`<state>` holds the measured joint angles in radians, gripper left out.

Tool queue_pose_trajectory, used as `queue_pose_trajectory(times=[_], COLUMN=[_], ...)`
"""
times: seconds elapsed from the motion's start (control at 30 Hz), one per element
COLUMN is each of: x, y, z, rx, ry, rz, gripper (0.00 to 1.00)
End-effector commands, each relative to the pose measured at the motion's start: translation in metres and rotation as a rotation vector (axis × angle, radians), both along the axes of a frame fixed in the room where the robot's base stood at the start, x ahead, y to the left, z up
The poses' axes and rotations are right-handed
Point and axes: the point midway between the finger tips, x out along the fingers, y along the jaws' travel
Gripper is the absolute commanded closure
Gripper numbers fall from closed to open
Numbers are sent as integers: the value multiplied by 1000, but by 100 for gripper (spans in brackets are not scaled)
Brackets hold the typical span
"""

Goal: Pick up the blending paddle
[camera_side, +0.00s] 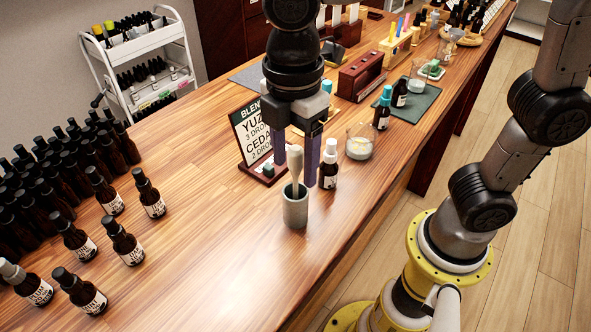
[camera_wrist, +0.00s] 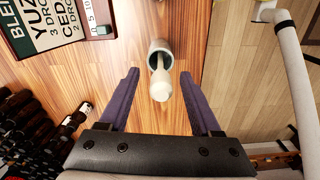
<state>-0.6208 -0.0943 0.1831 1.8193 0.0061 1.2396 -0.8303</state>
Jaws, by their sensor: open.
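The blending paddle (camera_side: 296,168) is pale, with a thick rounded upper end, and stands nearly upright in a small grey cup (camera_side: 295,211) on the wooden counter. Its lower end is hidden inside the cup. In the wrist view the paddle (camera_wrist: 161,82) shows between the fingers, with the cup (camera_wrist: 159,47) beyond. My gripper (camera_side: 297,172) points down at the cup with its two purple fingers apart. One finger appears on each side of the paddle's upper part. In the wrist view my gripper (camera_wrist: 162,75) is open, and neither finger visibly touches the paddle.
A dropper bottle (camera_side: 329,168) stands close right of the cup. A recipe sign (camera_side: 258,135) stands behind it, and a glass beaker (camera_side: 360,143) is behind to the right. Several brown bottles (camera_side: 75,238) fill the left. The counter in front of the cup is clear.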

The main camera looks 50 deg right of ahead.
Motion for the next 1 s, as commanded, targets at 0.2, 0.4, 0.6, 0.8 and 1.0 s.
queue_pose_trajectory(times=[0.2,0.4,0.6,0.8,1.0], x=[-2,-1,-1,-1,-1], y=[-2,-1,-1,-1,-1], z=[-31,-40,-39,-39,-39], rx=[-2,0,0,0,0], ry=[2,-1,-1,-1,-1], rz=[0,0,0,0,0], gripper=[35,35,44,80,100])
